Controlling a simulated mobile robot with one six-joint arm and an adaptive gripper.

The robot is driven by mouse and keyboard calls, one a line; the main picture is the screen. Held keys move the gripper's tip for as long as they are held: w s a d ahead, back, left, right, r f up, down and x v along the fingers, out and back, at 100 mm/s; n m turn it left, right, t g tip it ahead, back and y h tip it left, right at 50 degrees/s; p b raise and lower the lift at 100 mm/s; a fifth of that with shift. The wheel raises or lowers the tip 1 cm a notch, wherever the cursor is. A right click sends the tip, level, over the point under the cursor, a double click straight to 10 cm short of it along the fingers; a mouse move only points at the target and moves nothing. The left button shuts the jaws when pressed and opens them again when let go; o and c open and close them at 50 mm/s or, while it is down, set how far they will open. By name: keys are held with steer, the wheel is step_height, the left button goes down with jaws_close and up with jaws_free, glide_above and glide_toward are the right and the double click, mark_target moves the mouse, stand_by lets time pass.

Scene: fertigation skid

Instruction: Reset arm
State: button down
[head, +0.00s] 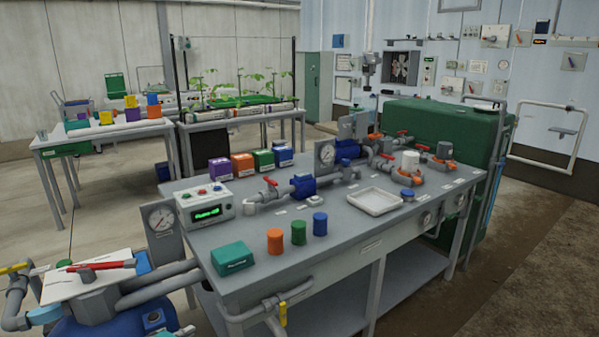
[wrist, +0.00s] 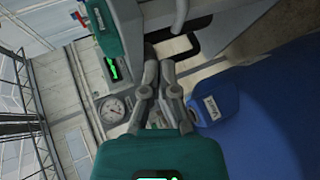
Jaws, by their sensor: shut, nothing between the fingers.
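My gripper (wrist: 160,68) shows in the wrist view, its two grey fingers reaching up from the teal body at the bottom of the picture. It is shut and empty. It appears to point toward the end of the grey bench, near a teal box (wrist: 105,28) and the controller with a green display (wrist: 113,68). I cannot tell the distance, and I see no contact. There the teal box (head: 233,258) lies on the front left corner of the grey bench (head: 340,260).
The bench bears orange (head: 275,240), green and blue cylinders, a white tray (head: 374,201), pumps and valves. A blue tank (head: 125,325) with pipes and a red-handled tool stands front left. A gauge (wrist: 113,110) is close in the wrist view. The floor behind is open.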

steer(key=w+d+f+m+g, duration=0.2)
steer(key=d+f+m+g, duration=0.1)
steer(key=d, duration=0.8)
steer(key=w+d+f+m+g, duration=0.3)
steer(key=d+g, duration=0.1)
steer(key=d, duration=0.6)
steer(key=w+d+f+m+g, duration=0.2)
steer(key=d+f+m+g, duration=0.1)
steer(key=d, duration=0.8)
steer(key=s+d+f+m+g+y, duration=0.1)
steer(key=s+d+m+y, duration=0.1)
steer(key=d, duration=0.4)
steer(key=s+d+f+m+g+y, duration=0.1)
steer(key=s+d+m+y, duration=0.15)
steer(key=d, duration=0.45)
step_height(320, 180, up, 25)
steer(key=p, duration=2.5)
steer(key=shift+w, duration=0.35)
steer(key=shift+s+a, duration=0.1)
steer(key=shift+s, duration=0.05)
